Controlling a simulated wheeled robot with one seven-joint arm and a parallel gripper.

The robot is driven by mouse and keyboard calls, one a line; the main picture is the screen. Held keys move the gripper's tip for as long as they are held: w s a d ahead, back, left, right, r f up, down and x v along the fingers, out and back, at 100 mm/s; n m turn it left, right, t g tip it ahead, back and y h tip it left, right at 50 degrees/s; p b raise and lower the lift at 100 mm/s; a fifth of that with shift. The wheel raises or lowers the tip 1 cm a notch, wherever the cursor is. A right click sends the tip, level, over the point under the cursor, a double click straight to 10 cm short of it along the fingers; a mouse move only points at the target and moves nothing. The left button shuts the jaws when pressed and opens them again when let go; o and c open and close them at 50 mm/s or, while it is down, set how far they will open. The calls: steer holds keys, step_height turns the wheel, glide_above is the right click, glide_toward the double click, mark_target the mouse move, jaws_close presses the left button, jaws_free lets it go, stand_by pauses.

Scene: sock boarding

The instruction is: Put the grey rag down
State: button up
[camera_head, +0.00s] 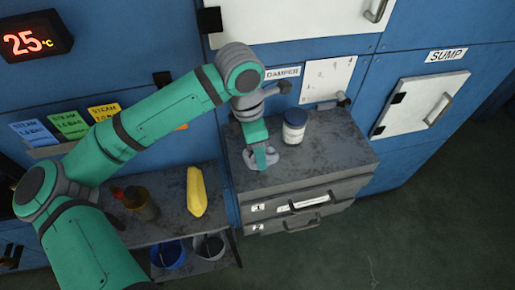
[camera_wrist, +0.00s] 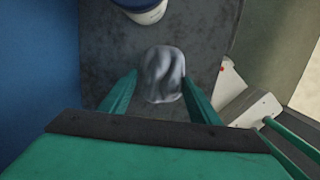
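The grey rag (camera_wrist: 163,75) lies crumpled on the dark metal top of the drawer cabinet (camera_head: 335,150), near its left side. In the head view the rag (camera_head: 251,161) shows around my gripper's fingertips. My gripper (camera_wrist: 161,74) points down over it, with its green fingers spread apart on either side of the rag. In the head view my gripper (camera_head: 264,163) hides part of the rag. Slim gaps seem to show between the fingers and the cloth.
A white jar with a dark blue lid (camera_head: 294,127) stands just behind the rag. A lower shelf (camera_head: 170,205) to the left holds a yellow item (camera_head: 196,191) and a brown bottle (camera_head: 142,203). The cabinet top is clear to the right.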

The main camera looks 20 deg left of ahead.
mark_target(252, 152)
steer(key=shift+o, duration=0.3)
steer(key=shift+s+d+f, duration=0.2)
steer(key=shift+d+f, duration=0.05)
steer(key=shift+f, duration=0.4)
steer(key=shift+r, duration=0.5)
step_height(252, 152, up, 12)
steer(key=a, duration=0.1)
steer(key=shift+s+a+r, duration=0.2)
steer(key=shift+s, duration=0.1)
